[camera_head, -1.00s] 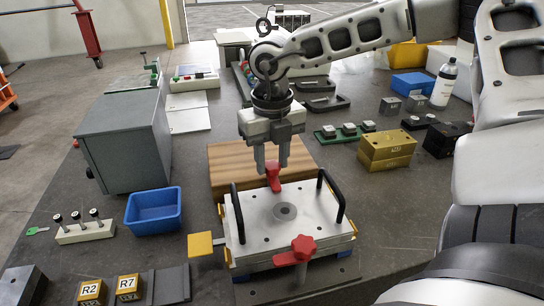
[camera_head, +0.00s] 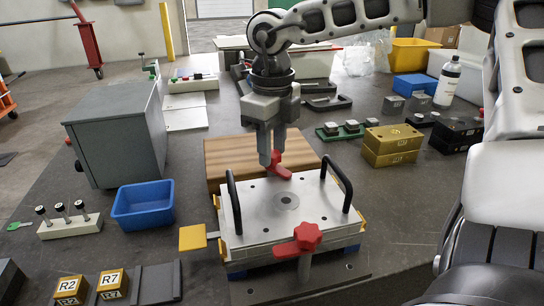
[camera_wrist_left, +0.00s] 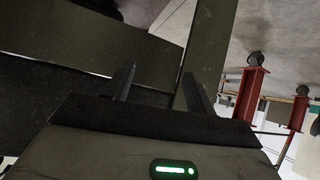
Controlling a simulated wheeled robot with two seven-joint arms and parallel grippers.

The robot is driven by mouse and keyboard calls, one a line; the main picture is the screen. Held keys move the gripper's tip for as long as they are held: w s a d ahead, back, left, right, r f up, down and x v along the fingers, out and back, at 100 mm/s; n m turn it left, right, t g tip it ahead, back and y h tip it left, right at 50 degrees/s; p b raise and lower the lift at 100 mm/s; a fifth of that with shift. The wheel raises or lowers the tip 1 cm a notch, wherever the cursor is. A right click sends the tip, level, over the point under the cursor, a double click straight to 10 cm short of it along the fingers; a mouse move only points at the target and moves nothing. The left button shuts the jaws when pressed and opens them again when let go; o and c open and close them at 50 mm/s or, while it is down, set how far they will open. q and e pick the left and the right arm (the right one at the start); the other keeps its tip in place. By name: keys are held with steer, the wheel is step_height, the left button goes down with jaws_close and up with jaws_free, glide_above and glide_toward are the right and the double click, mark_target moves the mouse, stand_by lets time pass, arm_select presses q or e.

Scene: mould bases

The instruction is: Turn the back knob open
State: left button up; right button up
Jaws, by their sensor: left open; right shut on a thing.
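The back knob (camera_head: 279,168) is a red knob at the back edge of the silver mould base (camera_head: 255,215). My right gripper (camera_head: 271,160) comes down from above and is shut on the back knob; its fingers hide part of it. The front knob (camera_head: 303,238) is red and star-shaped, on a post at the front edge of the mould base. My left gripper (camera_wrist_left: 155,90) shows only in the left wrist view, open with nothing between its fingers, away from the mould base.
Two black handles (camera_head: 233,203) rise from the mould base's sides. A wooden block (camera_head: 225,155) lies behind it. A blue bin (camera_head: 143,205) and a grey cabinet (camera_head: 115,135) stand to the left, gold blocks (camera_head: 393,145) to the right.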

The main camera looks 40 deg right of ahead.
steer(key=n+b, duration=0.2)
steer(key=n, duration=0.3)
steer(key=shift+n, duration=0.3)
steer(key=n, duration=0.5)
steer(key=shift+w+r+n, duration=0.1)
steer(key=shift+n, duration=0.3)
steer(key=o, duration=1)
step_height(320, 180, up, 16)
steer(key=shift+p, duration=0.45)
